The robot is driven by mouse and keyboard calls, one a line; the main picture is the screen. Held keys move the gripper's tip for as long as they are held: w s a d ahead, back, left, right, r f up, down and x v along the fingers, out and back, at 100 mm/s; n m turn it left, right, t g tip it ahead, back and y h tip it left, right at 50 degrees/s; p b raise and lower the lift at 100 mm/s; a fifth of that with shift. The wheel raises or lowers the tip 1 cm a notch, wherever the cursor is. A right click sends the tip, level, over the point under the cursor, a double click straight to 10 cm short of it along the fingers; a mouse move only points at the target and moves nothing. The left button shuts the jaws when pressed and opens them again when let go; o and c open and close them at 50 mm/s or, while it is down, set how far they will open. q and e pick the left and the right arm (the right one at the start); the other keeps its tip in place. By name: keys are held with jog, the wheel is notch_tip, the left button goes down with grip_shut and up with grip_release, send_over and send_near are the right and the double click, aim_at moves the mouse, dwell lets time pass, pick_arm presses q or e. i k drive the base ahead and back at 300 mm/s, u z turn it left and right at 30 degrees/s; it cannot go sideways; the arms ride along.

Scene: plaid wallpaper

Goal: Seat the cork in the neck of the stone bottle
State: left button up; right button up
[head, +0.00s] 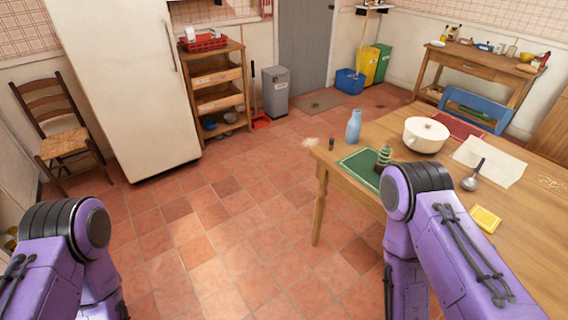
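A grey-blue bottle (353,127) with a narrow neck stands upright near the far left edge of the wooden table. It is the likeliest stone bottle. A small dark brown piece (331,144) stands to its left, apart from it, near the table's corner; it may be the cork, but it is too small to be sure. Whether the bottle's mouth is open cannot be told. My purple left arm comes in at the bottom left and my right arm at the bottom right, in front of part of the table. Neither gripper is in view.
A blue chair (478,106) stands behind. Tiled floor left of the table is clear.

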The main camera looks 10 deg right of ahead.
aim_at(354, 125)
jog(key=u, duration=0.5)
jog(key=i, duration=1.35)
jog(key=z, duration=1.2)
jog(key=i, duration=0.7)
jog(key=z, duration=0.8)
